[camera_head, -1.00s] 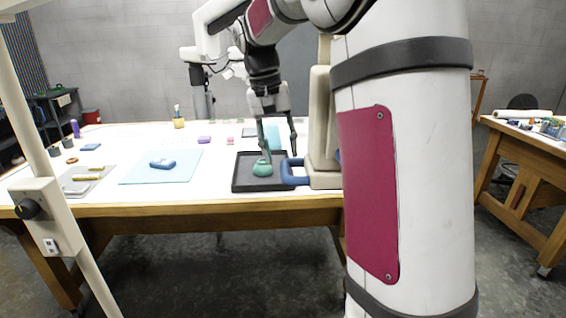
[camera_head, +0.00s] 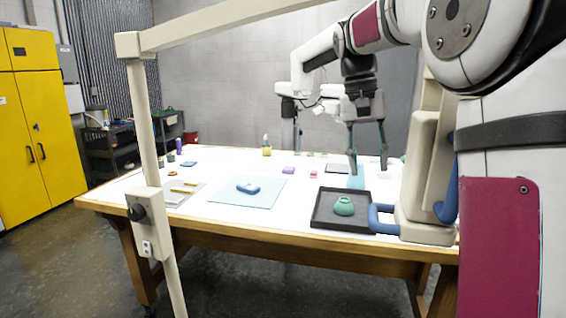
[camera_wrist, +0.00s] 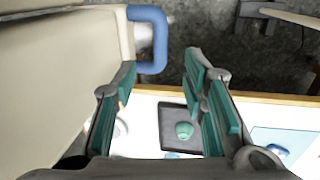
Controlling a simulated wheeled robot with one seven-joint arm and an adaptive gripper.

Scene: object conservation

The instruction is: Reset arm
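My gripper (camera_head: 367,150) hangs above the right part of the white table (camera_head: 282,222), up and behind a dark tray (camera_head: 325,221). Its two fingers are apart with nothing between them. A green pot-like object (camera_head: 344,206) rests in the tray, apart from the fingers. In the wrist view the open fingers (camera_wrist: 165,95) frame the tray (camera_wrist: 172,141) and the green object (camera_wrist: 184,130) below.
A blue mat (camera_head: 225,196) with a blue object (camera_head: 247,187) lies left of the tray. A grey tray (camera_head: 175,198) with yellow tools is further left. A beige unit with a blue handle (camera_head: 377,217) stands close on the tray's right.

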